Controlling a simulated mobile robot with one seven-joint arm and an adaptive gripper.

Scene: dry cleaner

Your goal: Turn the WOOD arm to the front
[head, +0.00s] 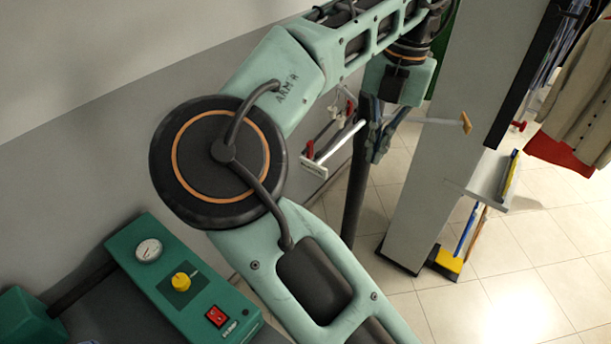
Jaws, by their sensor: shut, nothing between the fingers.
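A dark upright post (355,190) stands behind my gripper and carries several thin arms. One pale arm (435,121) points right and ends in a wood-coloured tip (466,122); it looks like the WOOD arm, but I cannot read a label on it. Another white arm (345,138) slants toward the lower left and ends in a red piece and a white label plate (313,168), too small to read. My gripper (376,160) is shut and empty, pointing down in front of the post's top. It overlaps the inner end of the wood-tipped arm; contact cannot be told.
Smaller hooks with red parts (340,112) sit behind, left of my gripper. A grey column (440,130) with a small shelf (490,180) stands to the right, near hanging garments (580,100). A green machine (180,280) is at the lower left. Tiled floor (510,270) is clear at lower right.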

